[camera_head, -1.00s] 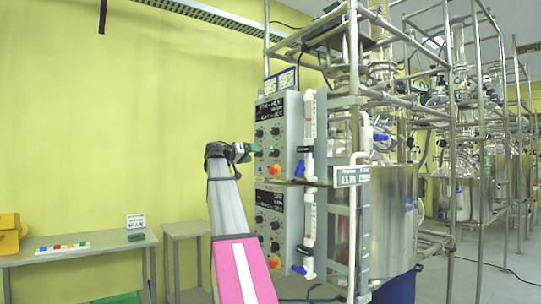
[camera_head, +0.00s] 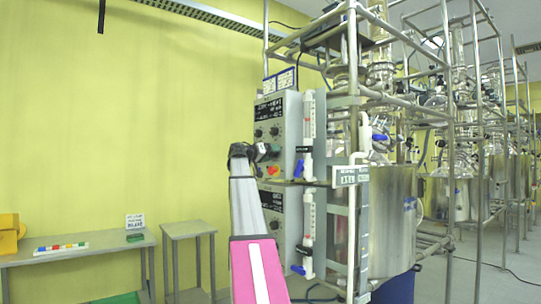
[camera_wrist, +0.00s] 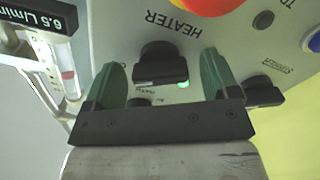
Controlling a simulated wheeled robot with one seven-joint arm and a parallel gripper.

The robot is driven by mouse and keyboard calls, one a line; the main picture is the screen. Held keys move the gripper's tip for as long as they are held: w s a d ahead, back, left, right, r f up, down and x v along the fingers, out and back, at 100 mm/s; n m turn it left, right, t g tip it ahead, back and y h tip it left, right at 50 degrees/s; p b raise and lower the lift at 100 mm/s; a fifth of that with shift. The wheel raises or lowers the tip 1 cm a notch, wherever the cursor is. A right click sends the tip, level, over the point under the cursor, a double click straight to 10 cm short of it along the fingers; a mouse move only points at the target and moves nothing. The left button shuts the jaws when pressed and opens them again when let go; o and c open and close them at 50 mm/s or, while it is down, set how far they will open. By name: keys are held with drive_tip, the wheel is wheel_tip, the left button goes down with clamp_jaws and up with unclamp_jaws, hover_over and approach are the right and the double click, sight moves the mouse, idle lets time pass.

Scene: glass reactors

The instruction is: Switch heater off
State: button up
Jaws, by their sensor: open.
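The control panel (camera_head: 270,115) is a grey box on the reactor frame, with black knobs. In the wrist view a black knob (camera_wrist: 160,62) sits beside the upside-down word HEATER on the panel (camera_wrist: 110,25). A small green lamp (camera_wrist: 183,85) glows near it. My gripper (camera_wrist: 160,72) is open, with one green finger on each side of this knob. A gap shows between each finger and the knob. In the head view my gripper (camera_head: 266,152) is at the panel's left side, and my arm hides part of the panel.
A large red and orange button (camera_wrist: 210,4) and a blue button (camera_wrist: 313,40) are on the panel. Another black knob (camera_wrist: 262,90) is just right of my right finger. A flow meter (camera_wrist: 62,62) stands at the left. Glass reactors (camera_head: 460,150) stand at the right.

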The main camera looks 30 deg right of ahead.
drive_tip(key=c, duration=0.9)
drive_tip(key=shift+n, duration=0.4)
drive_tip(key=n, duration=1.1)
drive_tip(key=shift+n, duration=0.3)
